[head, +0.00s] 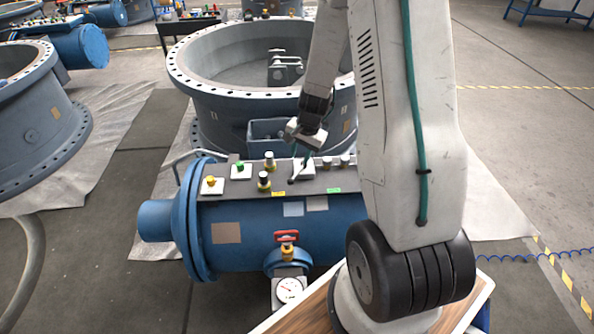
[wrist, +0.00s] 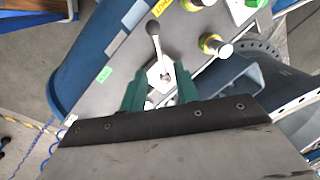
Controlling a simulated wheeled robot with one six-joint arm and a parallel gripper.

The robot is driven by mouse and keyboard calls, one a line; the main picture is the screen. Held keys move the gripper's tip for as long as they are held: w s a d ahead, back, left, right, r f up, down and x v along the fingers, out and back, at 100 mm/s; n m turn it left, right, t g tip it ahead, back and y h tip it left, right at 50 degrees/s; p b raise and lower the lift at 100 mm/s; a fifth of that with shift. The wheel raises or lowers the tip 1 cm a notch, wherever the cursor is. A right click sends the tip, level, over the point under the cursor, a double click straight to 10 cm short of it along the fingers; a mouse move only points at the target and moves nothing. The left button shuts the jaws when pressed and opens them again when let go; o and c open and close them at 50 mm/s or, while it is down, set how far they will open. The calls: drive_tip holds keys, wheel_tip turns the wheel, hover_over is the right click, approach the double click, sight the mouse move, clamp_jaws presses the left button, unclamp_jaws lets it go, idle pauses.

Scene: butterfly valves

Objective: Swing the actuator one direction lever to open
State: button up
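The direction lever (wrist: 154,32) is a grey rod with a round knob, rising from a pale plate (wrist: 153,74) on the grey panel. In the head view the lever (head: 293,179) slants toward the panel's front edge, between a yellow and a green label. My gripper (wrist: 160,72) is open, with its two green fingers apart on either side of the lever's base in the wrist view. I cannot tell whether a finger touches the lever. In the head view my gripper (head: 306,150) is just above the panel, and its fingertips are hard to make out.
The panel (head: 325,183) lies on a blue actuator cylinder (head: 245,240). Several knobs stand on it, including a green one (head: 240,167) and a yellow one (head: 211,182). A red handle (head: 287,236) and a gauge (head: 289,289) are in front. A large grey valve ring (head: 215,97) stands behind.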

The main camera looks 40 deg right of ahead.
sight(297, 174)
drive_tip(key=f, duration=0.2)
drive_tip(key=w+f, duration=0.1)
drive_tip(key=f, duration=0.5)
drive_tip(key=shift+w+a, duration=0.15)
drive_tip(key=shift+w, duration=0.05)
clamp_jaws()
